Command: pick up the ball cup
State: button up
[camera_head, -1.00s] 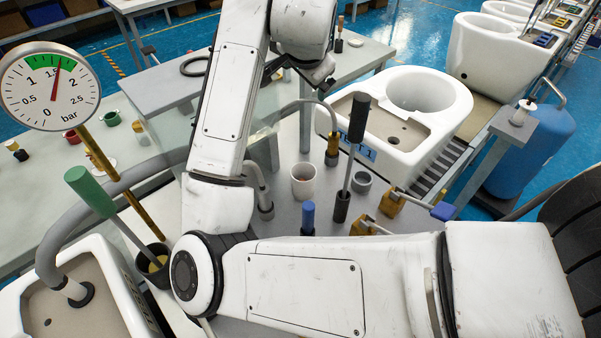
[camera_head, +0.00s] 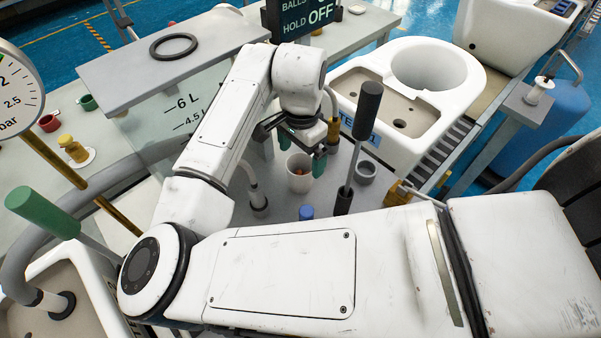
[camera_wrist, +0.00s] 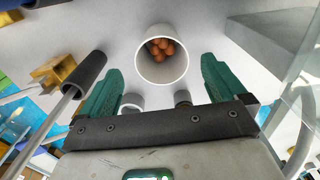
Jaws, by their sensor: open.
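The ball cup (camera_head: 293,181) is a white cup on the grey bench in the head view. In the wrist view the cup (camera_wrist: 140,72) shows its round mouth, with several orange-brown balls (camera_wrist: 160,48) inside. My gripper (camera_head: 303,157) is above the cup in the head view, its green fingers pointing down. In the wrist view my gripper (camera_wrist: 158,90) is open and empty, with one green finger on each side. The cup shows between and beyond the fingertips, apart from both.
A black-handled lever (camera_head: 368,105) stands close right of the cup, with a small grey cup (camera_head: 366,172) beside it. A blue knob (camera_head: 306,212) is in front. A grey hose pipe (camera_head: 257,195) is close left.

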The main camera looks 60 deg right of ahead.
aim_at(300, 167)
jog(key=shift+w+f+p, duration=0.1)
jog(key=shift+f+p, duration=0.45)
jog(key=shift+f, duration=2)
jog(key=c, duration=1.1)
